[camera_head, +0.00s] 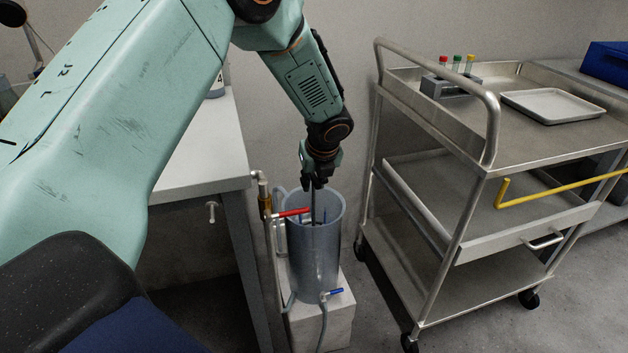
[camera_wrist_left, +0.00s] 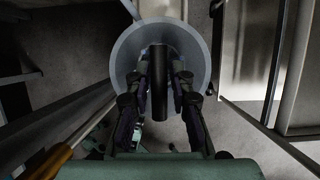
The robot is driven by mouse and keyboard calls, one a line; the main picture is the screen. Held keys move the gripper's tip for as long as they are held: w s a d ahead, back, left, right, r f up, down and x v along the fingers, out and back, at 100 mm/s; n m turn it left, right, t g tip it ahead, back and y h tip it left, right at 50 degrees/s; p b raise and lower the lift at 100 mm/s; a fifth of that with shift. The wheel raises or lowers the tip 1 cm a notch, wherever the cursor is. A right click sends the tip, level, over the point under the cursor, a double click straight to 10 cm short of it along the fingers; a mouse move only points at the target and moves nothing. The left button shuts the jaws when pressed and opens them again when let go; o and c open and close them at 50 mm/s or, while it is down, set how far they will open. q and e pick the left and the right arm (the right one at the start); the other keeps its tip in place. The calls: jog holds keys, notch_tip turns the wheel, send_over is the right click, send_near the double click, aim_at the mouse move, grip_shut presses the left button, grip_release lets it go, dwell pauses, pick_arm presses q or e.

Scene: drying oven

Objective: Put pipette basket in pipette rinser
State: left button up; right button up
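The pipette rinser (camera_head: 317,262) is a tall grey-blue cylinder with an open top, standing on a pale block. The left wrist view looks down into its round mouth (camera_wrist_left: 203,48). My left gripper (camera_head: 316,184) points down at the mouth. Its fingers (camera_wrist_left: 164,78) lie close on both sides of a dark upright handle (camera_wrist_left: 160,62) and look closed on it. The handle, seemingly the pipette basket's, goes down inside the rinser's rim. The basket's body is mostly hidden by the rinser wall and fingers. My right gripper is not in view.
A red-handled valve (camera_head: 291,212) and pipe stand at the rinser's left rim, and a blue tap (camera_head: 334,291) is low in front. A white-topped bench (camera_head: 205,150) is to the left. A steel cart (camera_head: 480,165) with tubes and a tray stands right.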

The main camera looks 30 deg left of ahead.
pick_arm(q)
jog(key=shift+o, duration=0.4)
jog(key=shift+r, duration=0.2)
jog(key=p+v, duration=0.4)
jog(key=v, duration=0.8)
jog(key=shift+r+p, duration=0.3)
jog(key=shift+r, duration=0.1)
